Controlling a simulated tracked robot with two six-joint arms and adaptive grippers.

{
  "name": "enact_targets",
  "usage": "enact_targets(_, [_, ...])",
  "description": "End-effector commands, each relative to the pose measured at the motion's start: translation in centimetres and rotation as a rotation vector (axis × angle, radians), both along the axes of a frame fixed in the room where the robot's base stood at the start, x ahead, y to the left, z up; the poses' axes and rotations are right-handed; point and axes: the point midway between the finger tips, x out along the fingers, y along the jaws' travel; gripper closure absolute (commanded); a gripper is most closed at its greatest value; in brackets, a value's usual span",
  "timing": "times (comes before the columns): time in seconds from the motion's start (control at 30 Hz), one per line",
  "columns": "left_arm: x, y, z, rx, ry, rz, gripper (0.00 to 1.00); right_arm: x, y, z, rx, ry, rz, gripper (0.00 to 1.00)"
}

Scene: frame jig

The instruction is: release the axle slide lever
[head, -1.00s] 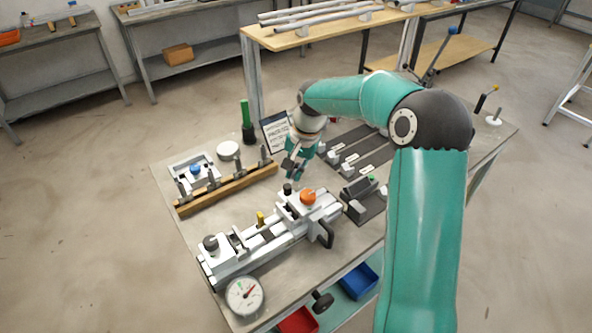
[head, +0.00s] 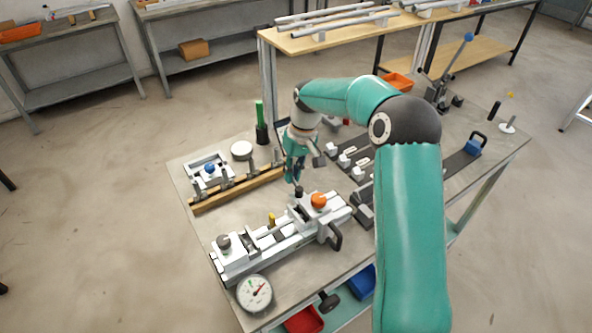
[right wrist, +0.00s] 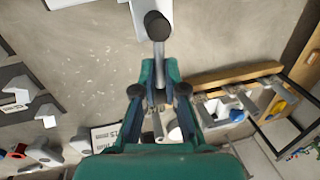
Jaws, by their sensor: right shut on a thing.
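The axle slide lever, a short grey stem with a black knob (head: 298,190), stands at the back of the white frame jig (head: 240,262) in the head view. In the right wrist view its knob (right wrist: 157,25) and stem point up the picture from between my fingers. My right gripper (head: 293,178) points down at the lever, and its fingers (right wrist: 160,92) are shut on the stem. The jig's carriage beside it carries an orange knob (head: 318,200). The exact contact on the stem is partly hidden by the fingers. My left gripper is not in view.
A wooden rack with upright posts (head: 237,190) lies behind the jig. A dial gauge (head: 255,294) is at the front. Dark plates with grey blocks (head: 345,160) lie right of my gripper. A green-handled tool (head: 260,120) stands behind.

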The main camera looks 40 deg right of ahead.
Motion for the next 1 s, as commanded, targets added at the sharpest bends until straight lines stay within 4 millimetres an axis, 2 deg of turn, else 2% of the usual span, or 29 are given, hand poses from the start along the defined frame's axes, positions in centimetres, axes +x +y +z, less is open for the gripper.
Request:
enact_targets(0.3, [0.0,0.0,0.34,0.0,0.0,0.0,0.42,0.46,0.32,0.39,-0.005,-0.014,0.105,1.0])
enact_targets(0.77, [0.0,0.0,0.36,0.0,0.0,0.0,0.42,0.5,0.39,0.41,-0.007,-0.015,0.119,1.0])
enact_targets(0.8, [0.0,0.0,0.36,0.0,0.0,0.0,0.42,0.51,0.39,0.42,-0.007,-0.015,0.119,0.84])
enact_targets(0.83, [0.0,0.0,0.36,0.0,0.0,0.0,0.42,0.49,0.41,0.41,-0.006,-0.014,0.119,0.8])
enact_targets(1.0, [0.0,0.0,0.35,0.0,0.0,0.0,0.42,0.37,0.45,0.25,-0.004,-0.009,0.119,0.78])
